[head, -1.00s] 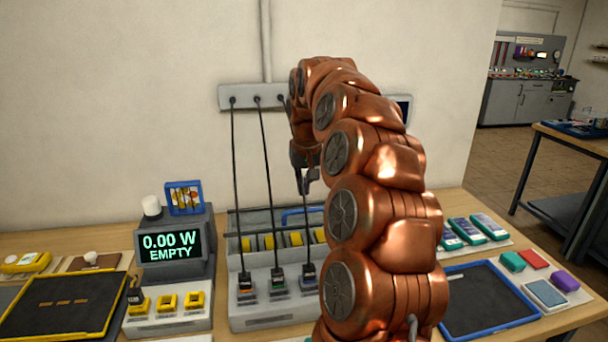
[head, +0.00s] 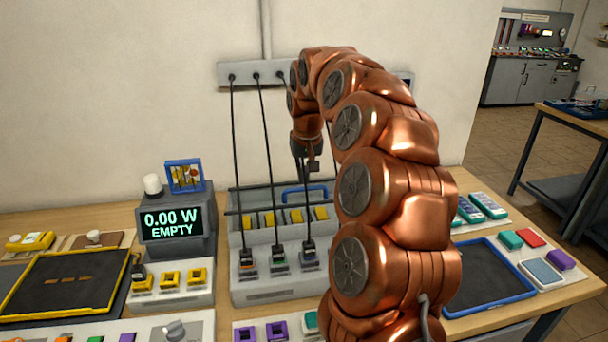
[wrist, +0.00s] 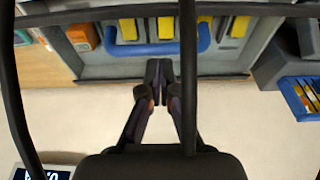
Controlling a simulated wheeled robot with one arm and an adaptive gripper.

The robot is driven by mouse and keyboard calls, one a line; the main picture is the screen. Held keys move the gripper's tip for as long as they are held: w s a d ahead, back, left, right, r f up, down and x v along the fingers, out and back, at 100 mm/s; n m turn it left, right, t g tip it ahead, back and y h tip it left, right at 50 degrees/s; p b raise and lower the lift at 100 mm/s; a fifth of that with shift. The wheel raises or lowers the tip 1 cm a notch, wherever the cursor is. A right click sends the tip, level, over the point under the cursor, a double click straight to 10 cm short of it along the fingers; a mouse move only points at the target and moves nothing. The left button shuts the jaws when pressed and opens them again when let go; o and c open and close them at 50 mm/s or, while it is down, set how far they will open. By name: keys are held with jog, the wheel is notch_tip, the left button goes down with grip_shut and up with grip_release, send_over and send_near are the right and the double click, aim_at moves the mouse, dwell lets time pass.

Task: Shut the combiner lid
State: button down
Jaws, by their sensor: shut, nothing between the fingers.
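The combiner (head: 268,288) is a grey box on the bench in the head view, with several cables plugged into its front. Yellow blocks (head: 296,216) show inside it, so its lid (head: 250,198) looks open, raised at the back. The lid carries a blue handle (head: 290,197), which also shows in the wrist view (wrist: 155,49). My gripper (head: 313,176) is shut and empty, close to the handle on its wall side. In the wrist view its fingertips (wrist: 159,72) meet near the lid's edge; I cannot tell whether they touch it. My arm hides the combiner's right end.
Black cables (head: 266,130) hang from a wall strip (head: 234,76) down to the combiner, and one crosses the wrist view close to my gripper. A display (head: 170,224) reading 0.00 W EMPTY stands left. A blue-rimmed tray (head: 533,300) lies right.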

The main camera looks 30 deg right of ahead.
aim_at(307, 203)
jog(key=shift+s+a+f+t+h+b, duration=0.15)
jog(key=shift+s+f+t+b, duration=0.4)
jog(key=shift+b, duration=0.7)
jog(key=shift+s+a+f+t+h+b, duration=0.15)
jog(key=shift+s+f+b, duration=0.1)
jog(key=shift+f+b, duration=0.8)
jog(key=f+b, duration=0.1)
jog(key=b, duration=0.1)
jog(key=s+f+t+b, duration=0.1)
jog(key=b, duration=0.1)
jog(key=f+t+h+b, duration=0.1)
jog(key=b, duration=0.2)
jog(key=shift+s+a+f, duration=0.15)
jog(key=shift+s+a, duration=0.15)
jog(key=shift+a, duration=0.05)
